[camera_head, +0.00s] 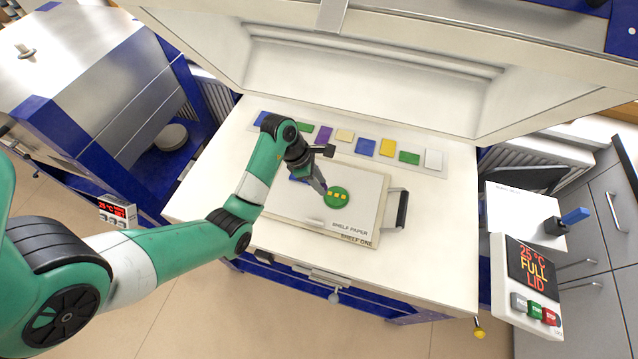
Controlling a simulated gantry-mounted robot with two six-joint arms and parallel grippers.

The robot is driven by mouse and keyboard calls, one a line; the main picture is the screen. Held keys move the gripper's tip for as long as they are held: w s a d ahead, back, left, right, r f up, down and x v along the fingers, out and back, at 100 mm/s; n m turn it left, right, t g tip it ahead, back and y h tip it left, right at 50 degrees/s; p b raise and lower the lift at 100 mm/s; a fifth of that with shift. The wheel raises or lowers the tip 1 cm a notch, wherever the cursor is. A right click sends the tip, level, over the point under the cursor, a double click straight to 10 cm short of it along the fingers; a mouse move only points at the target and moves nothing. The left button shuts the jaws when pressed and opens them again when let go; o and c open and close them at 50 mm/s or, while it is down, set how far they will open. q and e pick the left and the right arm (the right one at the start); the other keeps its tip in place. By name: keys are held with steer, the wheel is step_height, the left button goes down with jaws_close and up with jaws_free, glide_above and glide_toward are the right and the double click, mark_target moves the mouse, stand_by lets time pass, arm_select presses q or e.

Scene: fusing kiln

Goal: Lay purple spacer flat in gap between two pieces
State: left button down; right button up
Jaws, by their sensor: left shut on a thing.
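A round green piece (337,204) with a row of small yellow squares (337,195) on it lies on the white shelf paper (290,208). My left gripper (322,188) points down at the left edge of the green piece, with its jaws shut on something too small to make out. A blue-purple piece (296,180) shows partly behind the left gripper, on the paper. A purple tile (325,135) lies in the row of coloured tiles at the back. I cannot make out a separate purple spacer or the gap. My right gripper is not in view.
The raised kiln lid (370,80) stands behind the white worktop (440,240). A dark handle (402,210) sticks out right of the paper. The worktop's front right is clear.

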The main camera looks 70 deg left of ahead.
arm_select(q)
steer(key=a+f+b, duration=0.1)
steer(key=a+f, duration=0.1)
steer(key=w+a+f+b, duration=0.1)
steer(key=a+f, duration=0.1)
steer(key=w+a+f+b, duration=0.1)
steer(key=a+f, duration=0.1)
steer(key=shift+w+a+f+b, duration=0.15)
steer(key=shift+a+f+b, duration=0.15)
steer(key=shift+b, duration=0.05)
steer(key=shift+w+a+f, duration=0.1)
steer(key=shift+a, duration=0.2)
step_height(320, 180, down, 3)
steer(key=shift+a+f+b, duration=0.1)
steer(key=shift+a+b, duration=0.05)
steer(key=shift+b, duration=0.75)
steer(key=shift+f, duration=0.15)
steer(key=shift+f, duration=0.2)
steer(key=c, duration=0.6)
jaws_free()
